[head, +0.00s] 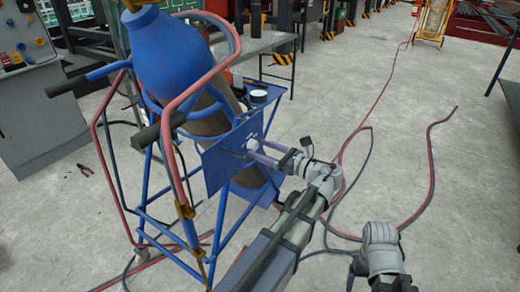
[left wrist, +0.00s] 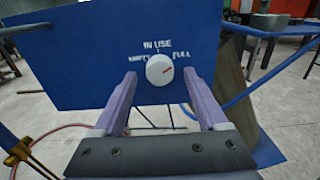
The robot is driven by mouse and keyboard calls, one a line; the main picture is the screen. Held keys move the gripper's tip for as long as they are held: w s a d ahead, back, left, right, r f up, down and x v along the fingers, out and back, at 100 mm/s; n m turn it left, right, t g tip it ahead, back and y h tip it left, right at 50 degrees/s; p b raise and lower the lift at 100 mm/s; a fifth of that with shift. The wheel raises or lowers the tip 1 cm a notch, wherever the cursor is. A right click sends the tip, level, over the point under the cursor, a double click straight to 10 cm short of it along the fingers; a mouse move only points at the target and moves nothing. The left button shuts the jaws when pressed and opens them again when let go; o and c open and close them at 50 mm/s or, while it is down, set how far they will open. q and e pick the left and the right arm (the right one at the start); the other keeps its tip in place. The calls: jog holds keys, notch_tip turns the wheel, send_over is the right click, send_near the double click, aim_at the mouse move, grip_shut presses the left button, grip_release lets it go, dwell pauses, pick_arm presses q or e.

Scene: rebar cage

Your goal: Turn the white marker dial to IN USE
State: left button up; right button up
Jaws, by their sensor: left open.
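The white marker dial (left wrist: 158,70) is a round knob on a blue panel (left wrist: 80,60). In the head view, my left gripper (head: 257,148) reaches the blue panel (head: 222,160) from the right.
The panel is on a blue cart (head: 143,215) carrying a blue-topped cylinder (head: 165,45). Red hoses (head: 432,170) lie on the floor at right. Pliers (head: 85,170) lie at left. A grey table (head: 270,43) stands behind. The floor right of the cart is mostly open.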

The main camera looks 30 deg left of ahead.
pick_arm(q)
jog(key=shift+a, duration=0.45)
grip_shut()
dwell(0.4)
